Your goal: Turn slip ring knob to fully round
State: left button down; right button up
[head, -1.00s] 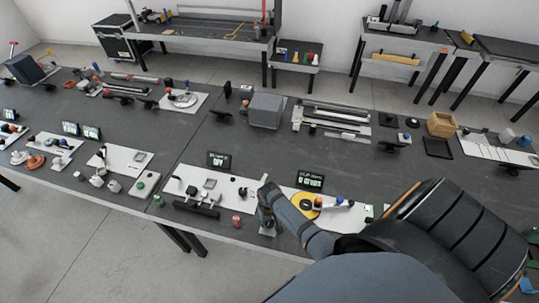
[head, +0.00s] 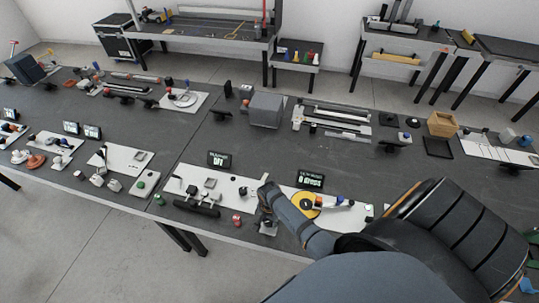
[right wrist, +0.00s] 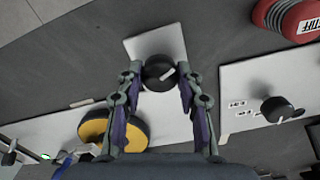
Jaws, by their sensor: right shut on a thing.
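A round black knob (right wrist: 158,73) with a white pointer line sits on a small pale plate (right wrist: 168,40) in the right wrist view. The line points to the right and slightly up there. My right gripper (right wrist: 159,76) is shut on this knob, one finger on each side. In the head view my right gripper (head: 267,207) is at the table's front edge, over the small plate (head: 268,229), and mostly hides the knob. Behind it stands a small dark display (head: 311,180) with pale green text too small to read surely. My left gripper is not in view.
A yellow disc (head: 303,207) on a white board lies right of my gripper; it also shows in the right wrist view (right wrist: 93,129). Another black knob (right wrist: 277,109) sits on a nearby white board. A red labelled cylinder (head: 237,220) stands left of my gripper.

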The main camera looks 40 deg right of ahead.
jog(key=m, duration=0.4)
jog(key=shift+m, duration=0.3)
jog(key=m, duration=1)
jog(key=shift+m, duration=0.4)
jog(key=shift+w+m, duration=0.1)
jog(key=shift+m, duration=2.2)
jog(key=o, duration=1.2)
jog(key=shift+c, duration=0.2)
